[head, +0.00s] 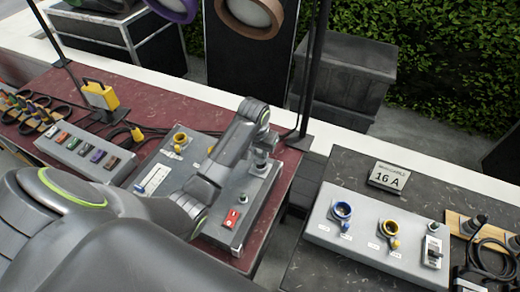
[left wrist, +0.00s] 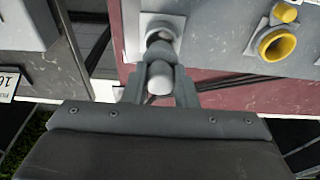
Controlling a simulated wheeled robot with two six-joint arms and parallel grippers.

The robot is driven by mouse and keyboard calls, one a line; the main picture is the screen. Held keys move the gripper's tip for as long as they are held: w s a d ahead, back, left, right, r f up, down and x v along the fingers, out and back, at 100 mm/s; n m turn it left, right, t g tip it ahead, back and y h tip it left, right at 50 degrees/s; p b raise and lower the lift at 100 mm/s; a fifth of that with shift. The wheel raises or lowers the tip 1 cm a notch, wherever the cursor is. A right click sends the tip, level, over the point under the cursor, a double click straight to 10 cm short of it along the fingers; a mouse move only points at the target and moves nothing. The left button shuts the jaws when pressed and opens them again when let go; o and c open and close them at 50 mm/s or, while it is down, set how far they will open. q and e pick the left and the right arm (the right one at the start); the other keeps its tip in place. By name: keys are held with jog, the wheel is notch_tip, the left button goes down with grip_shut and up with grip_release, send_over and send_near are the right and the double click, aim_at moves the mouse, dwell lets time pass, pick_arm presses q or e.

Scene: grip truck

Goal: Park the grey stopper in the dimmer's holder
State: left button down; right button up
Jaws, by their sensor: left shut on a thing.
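The dimmer is a grey box (head: 238,233) with a slider, a yellow socket and a red switch, on the dark red table. My left gripper (head: 262,157) is over its far right part and is shut on the grey stopper. In the left wrist view the stopper (left wrist: 160,78) shows as a rounded grey end between the fingers of my left gripper (left wrist: 160,92). The holder (left wrist: 160,24), a pale square plate with a round grey fitting, lies just beyond the stopper. The stopper overlaps it in view, and I cannot tell whether it is seated. My right gripper is not in view.
A black pole rises close behind my gripper.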

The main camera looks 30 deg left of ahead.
aim_at(260, 157)
pick_arm(q)
jog(key=shift+f, duration=0.7)
dwell(0.5)
jog(key=shift+f+b, duration=0.35)
jog(key=shift+f, duration=0.7)
jog(key=c, duration=1.1)
grip_release()
jog(key=shift+o, duration=0.5)
jog(key=shift+o, duration=1.2)
jog(key=shift+r, duration=0.15)
jog(key=shift+r+p, duration=0.4)
jog(key=shift+r, duration=2)
